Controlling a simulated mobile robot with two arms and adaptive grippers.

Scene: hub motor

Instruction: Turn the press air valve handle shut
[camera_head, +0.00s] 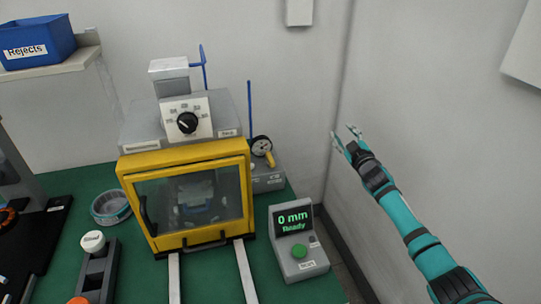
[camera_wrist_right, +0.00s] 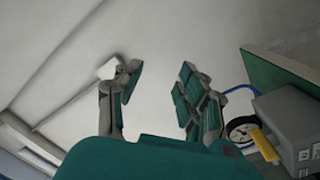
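The yellow air valve handle (camera_head: 270,159) sits at a round pressure gauge (camera_head: 261,145) on a grey box (camera_head: 268,179) right of the press. In the right wrist view, the yellow handle (camera_wrist_right: 264,144) is at the lower right, slanting beside the gauge (camera_wrist_right: 240,129). My right gripper (camera_head: 344,133) is open and empty, to the right of the valve and apart from it, near the wall. Its spread fingers (camera_wrist_right: 158,82) also show in the right wrist view, with nothing between them. My left gripper is not in view.
The press with its yellow-framed window (camera_head: 189,154) stands left of the valve. A thin blue pipe (camera_head: 250,110) rises behind the gauge. A display unit reading "0 mm Ready" (camera_head: 299,243) stands in front on the green bench (camera_head: 134,262). Free space separates the valve and right gripper.

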